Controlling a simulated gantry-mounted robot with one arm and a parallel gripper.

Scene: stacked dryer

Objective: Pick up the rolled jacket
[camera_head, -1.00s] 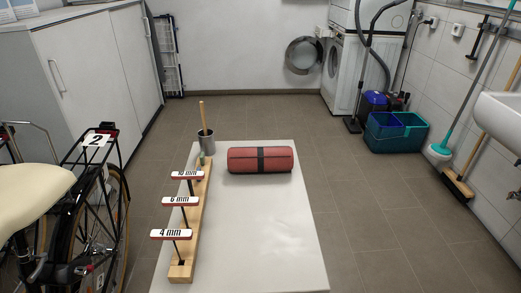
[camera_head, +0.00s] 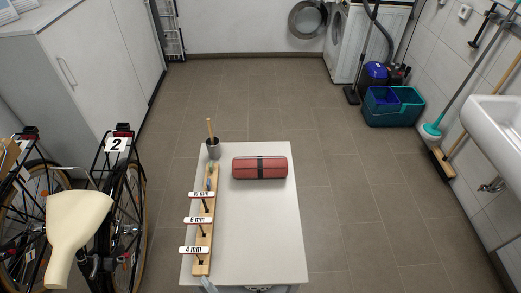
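A red rolled bundle (camera_head: 244,169) with a dark band around its middle lies on its side on the white table (camera_head: 262,235), toward the far end. It looks like the rolled jacket.
A wooden rack (camera_head: 205,240) with several labelled hex keys stands along the table's left side. Bicycles (camera_head: 128,205) stand at left, a sink (camera_head: 500,130) at right. Tiled floor is clear around the table's far end.

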